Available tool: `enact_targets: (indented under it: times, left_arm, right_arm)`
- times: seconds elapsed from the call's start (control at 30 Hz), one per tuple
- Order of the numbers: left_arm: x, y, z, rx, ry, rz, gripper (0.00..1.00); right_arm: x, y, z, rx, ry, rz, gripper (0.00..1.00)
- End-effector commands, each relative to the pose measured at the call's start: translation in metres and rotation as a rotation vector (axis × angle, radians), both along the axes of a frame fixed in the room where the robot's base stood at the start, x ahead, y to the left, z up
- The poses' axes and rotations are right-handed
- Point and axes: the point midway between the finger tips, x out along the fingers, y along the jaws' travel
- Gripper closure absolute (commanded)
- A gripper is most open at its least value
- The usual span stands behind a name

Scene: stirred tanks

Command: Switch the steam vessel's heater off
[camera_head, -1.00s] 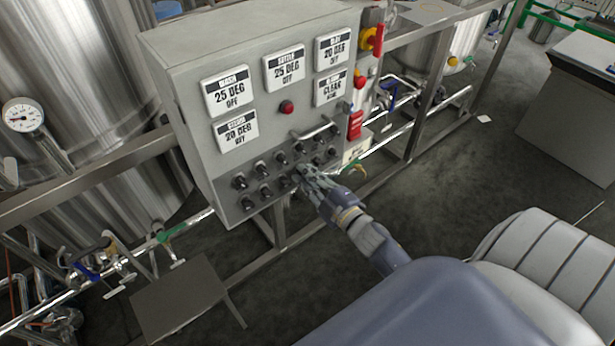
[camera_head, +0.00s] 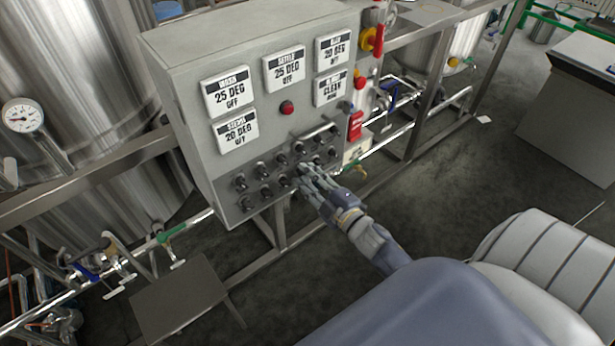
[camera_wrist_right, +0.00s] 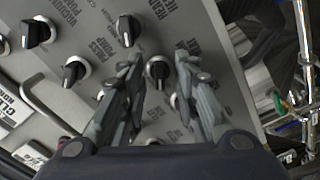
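The grey control box (camera_head: 185,92) carries two rows of black knobs below its displays. A lower left display (camera_head: 238,130) reads 20 DEG OFF; its small header looks like STEAM but is blurred. My right gripper (camera_head: 306,175) is at the knobs in the lower right part of the panel. In the right wrist view, its fingers (camera_wrist_right: 159,56) are apart, with a black knob (camera_wrist_right: 158,70) visible between them. No finger clearly presses on that knob. The printed label of this knob is hidden or unreadable. My left gripper is not in view.
Other knobs (camera_wrist_right: 127,30) sit close around the fingers. A metal handle bar (camera_head: 316,131) sticks out above the knobs. A red button (camera_head: 287,107) and a red-yellow switch (camera_head: 372,40) are nearby. A steel tank (camera_head: 85,70) stands left.

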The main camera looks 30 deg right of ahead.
Motion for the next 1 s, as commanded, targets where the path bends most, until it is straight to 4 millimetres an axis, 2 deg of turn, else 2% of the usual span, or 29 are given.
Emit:
enact_targets:
  times: [0.17,0.4,0.6,0.77,1.0]
  left_arm:
    - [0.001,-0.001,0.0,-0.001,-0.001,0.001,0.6]
    - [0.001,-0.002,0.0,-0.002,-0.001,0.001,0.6]
    - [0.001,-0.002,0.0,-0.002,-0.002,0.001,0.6]
    - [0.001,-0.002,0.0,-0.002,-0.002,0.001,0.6]
    - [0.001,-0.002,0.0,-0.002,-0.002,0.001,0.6]
  right_arm:
    - [-0.023,-0.002,-0.002,0.001,0.004,-0.001,0.72]
    - [-0.073,-0.005,-0.002,0.002,0.006,-0.002,0.72]
    - [-0.104,-0.008,-0.001,0.001,0.003,-0.001,0.72]
    - [-0.116,-0.009,0.0,0.0,0.001,-0.002,0.72]
    - [-0.117,-0.009,0.0,0.0,0.0,0.0,0.72]
